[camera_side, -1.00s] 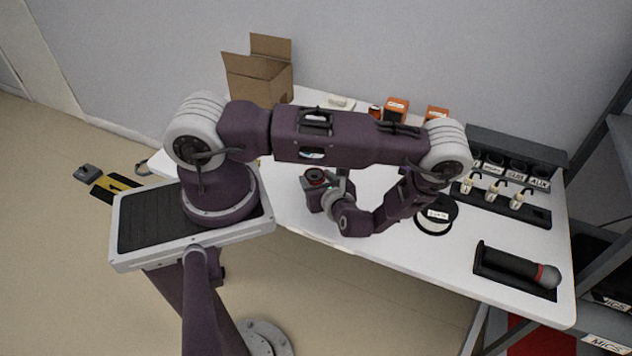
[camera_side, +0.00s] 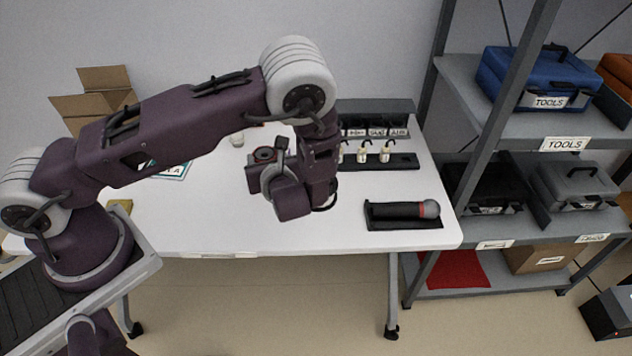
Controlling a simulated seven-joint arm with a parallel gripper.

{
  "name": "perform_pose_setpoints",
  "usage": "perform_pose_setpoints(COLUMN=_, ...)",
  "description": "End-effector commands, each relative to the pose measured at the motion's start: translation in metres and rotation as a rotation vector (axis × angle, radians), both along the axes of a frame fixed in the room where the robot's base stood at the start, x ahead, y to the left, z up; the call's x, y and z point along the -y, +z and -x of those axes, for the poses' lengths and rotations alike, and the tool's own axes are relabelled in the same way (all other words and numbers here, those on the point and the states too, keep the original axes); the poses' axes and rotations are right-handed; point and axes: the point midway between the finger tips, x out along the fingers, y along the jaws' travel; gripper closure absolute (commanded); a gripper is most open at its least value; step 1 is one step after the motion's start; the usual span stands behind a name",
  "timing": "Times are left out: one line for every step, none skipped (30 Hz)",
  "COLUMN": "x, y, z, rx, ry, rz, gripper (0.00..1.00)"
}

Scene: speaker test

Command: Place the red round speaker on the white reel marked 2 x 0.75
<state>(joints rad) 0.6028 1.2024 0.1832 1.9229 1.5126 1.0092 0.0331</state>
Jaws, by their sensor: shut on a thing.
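My gripper (camera_side: 268,162) is in the middle of the view, above the white table, partly hidden by my own wrist links.
A black microphone with a red band (camera_side: 405,211) lies in a black holder at the table's right front. A black rack with several white-bodied items (camera_side: 385,155) stands behind it. An open cardboard box (camera_side: 95,105) is at the back left.

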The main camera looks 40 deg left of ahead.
Motion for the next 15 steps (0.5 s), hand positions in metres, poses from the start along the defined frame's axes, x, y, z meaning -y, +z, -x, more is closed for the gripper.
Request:
perform_pose_setpoints(x=0.022, y=0.009, z=-0.020, rx=0.009, ry=-0.067, rz=0.003, gripper=0.95)
perform_pose_setpoints(x=0.034, y=0.013, z=-0.030, rx=0.009, ry=-0.105, rz=0.005, gripper=0.95)
perform_pose_setpoints(x=0.048, y=0.020, z=-0.042, rx=0.009, ry=-0.150, rz=0.005, gripper=0.95)
perform_pose_setpoints(x=0.058, y=0.025, z=-0.049, rx=0.008, ry=-0.180, rz=0.004, gripper=0.95)
perform_pose_setpoints(x=0.067, y=0.029, z=-0.056, rx=0.007, ry=-0.205, rz=0.004, gripper=0.95)
perform_pose_setpoints(x=0.077, y=0.034, z=-0.062, rx=0.007, ry=-0.234, rz=0.002, gripper=0.95)
perform_pose_setpoints(x=0.083, y=0.037, z=-0.066, rx=0.004, ry=-0.251, rz=0.002, gripper=0.95)
perform_pose_setpoints(x=0.088, y=0.040, z=-0.069, rx=0.004, ry=-0.264, rz=0.002, gripper=0.95)
perform_pose_setpoints(x=0.092, y=0.042, z=-0.072, rx=0.002, ry=-0.278, rz=0.001, gripper=0.95)
perform_pose_setpoints(x=0.095, y=0.040, z=-0.074, rx=0.001, ry=-0.285, rz=0.000, gripper=0.95)
perform_pose_setpoints(x=0.096, y=0.037, z=-0.075, rx=-0.001, ry=-0.290, rz=-0.001, gripper=0.95)
perform_pose_setpoints(x=0.097, y=0.028, z=-0.075, rx=-0.004, ry=-0.294, rz=-0.003, gripper=0.95)
perform_pose_setpoints(x=0.097, y=0.020, z=-0.075, rx=-0.005, ry=-0.295, rz=-0.004, gripper=0.95)
perform_pose_setpoints(x=0.097, y=0.013, z=-0.075, rx=-0.004, ry=-0.293, rz=-0.004, gripper=0.95)
perform_pose_setpoints(x=0.097, y=0.004, z=-0.075, rx=-0.004, ry=-0.293, rz=-0.004, gripper=0.95)
